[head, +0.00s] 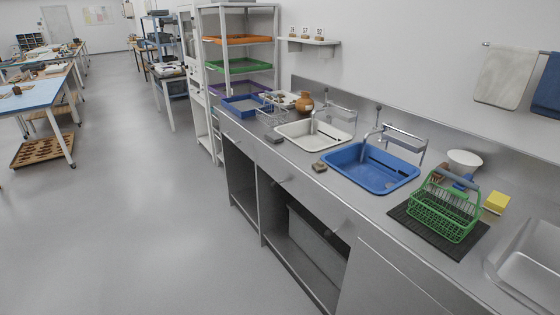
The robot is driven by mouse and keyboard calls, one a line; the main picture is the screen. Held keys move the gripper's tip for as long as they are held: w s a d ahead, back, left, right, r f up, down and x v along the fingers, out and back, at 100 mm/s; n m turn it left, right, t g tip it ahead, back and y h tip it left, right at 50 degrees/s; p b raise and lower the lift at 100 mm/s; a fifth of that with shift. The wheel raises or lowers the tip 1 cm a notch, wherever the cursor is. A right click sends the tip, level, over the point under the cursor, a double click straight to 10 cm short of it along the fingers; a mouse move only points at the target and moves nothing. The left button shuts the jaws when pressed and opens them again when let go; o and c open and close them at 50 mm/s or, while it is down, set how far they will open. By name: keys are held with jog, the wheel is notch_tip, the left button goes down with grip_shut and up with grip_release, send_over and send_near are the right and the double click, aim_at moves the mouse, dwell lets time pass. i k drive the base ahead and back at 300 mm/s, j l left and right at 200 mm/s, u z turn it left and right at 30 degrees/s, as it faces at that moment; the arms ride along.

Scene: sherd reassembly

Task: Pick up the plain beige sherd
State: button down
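My gripper is not in this view. I cannot clearly make out a plain beige sherd. A small brownish-beige piece (319,167) lies on the steel counter (300,172) near its front edge, just left of the blue basin; it is too small to tell if it is a sherd. A white tray (266,96) farther back on the counter holds small pieces too small to identify.
A blue basin (352,181) and a cream basin (292,136) sit under taps. A green wire basket (440,213) stands on a dark mat (412,232). A brown jar (304,103) stands behind. Open floor (135,220) lies left of the counter.

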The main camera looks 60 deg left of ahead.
aim_at(320, 166)
jog(key=u, duration=1.5)
jog(key=i+l+z, duration=0.1)
